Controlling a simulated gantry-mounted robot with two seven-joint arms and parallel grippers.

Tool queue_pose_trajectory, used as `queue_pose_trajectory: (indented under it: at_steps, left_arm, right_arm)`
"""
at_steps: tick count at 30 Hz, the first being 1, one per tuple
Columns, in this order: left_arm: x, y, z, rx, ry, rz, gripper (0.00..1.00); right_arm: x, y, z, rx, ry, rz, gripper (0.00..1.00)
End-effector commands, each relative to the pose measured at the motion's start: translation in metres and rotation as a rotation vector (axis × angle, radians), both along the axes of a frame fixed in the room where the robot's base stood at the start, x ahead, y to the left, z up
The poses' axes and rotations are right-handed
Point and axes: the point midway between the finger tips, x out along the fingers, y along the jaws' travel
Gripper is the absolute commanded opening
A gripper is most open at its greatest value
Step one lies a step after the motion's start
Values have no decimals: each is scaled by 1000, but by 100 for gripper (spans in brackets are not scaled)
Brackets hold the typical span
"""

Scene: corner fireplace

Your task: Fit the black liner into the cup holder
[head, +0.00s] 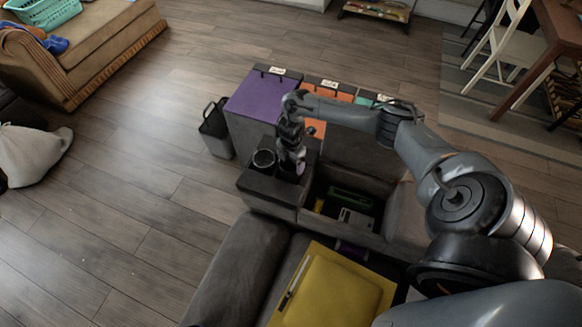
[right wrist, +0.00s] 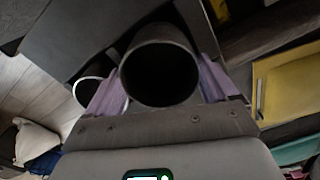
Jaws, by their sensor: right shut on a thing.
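My right gripper (head: 297,167) points down over the right part of the grey console between the sofa seats. In the right wrist view its purple-padded fingers are shut on the black liner (right wrist: 158,72), a round, open-topped dark cup. The liner is mostly hidden by the gripper in the head view, so I cannot tell how deep it sits or whether it touches the console. A cup holder (head: 264,158) with a pale rim shows just left of the gripper. Its rim also shows left of the liner in the right wrist view (right wrist: 90,80). My left gripper is not in view.
An open storage bin (head: 318,203) with green and white items lies right of the console. Purple (head: 262,97) and orange bin tops stand behind, with a dark waste bin (head: 216,130) at left.

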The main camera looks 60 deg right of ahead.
Motion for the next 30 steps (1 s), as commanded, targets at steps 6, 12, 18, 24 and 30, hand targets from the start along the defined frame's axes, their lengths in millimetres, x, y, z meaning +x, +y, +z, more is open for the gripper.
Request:
queue_pose_trajectory:
  at_steps: [6,12,18,24,30]
  left_arm:
    - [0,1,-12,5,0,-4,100]
    - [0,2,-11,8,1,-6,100]
    - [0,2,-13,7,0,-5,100]
    - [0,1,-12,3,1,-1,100]
    - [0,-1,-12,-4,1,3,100]
  right_arm:
    - [-1,0,-30,1,3,-2,40]
    - [0,0,-32,0,0,0,40]
    - [0,0,-34,0,1,0,40]
    - [0,0,-35,0,1,0,100]
    - [0,0,-33,0,1,0,100]
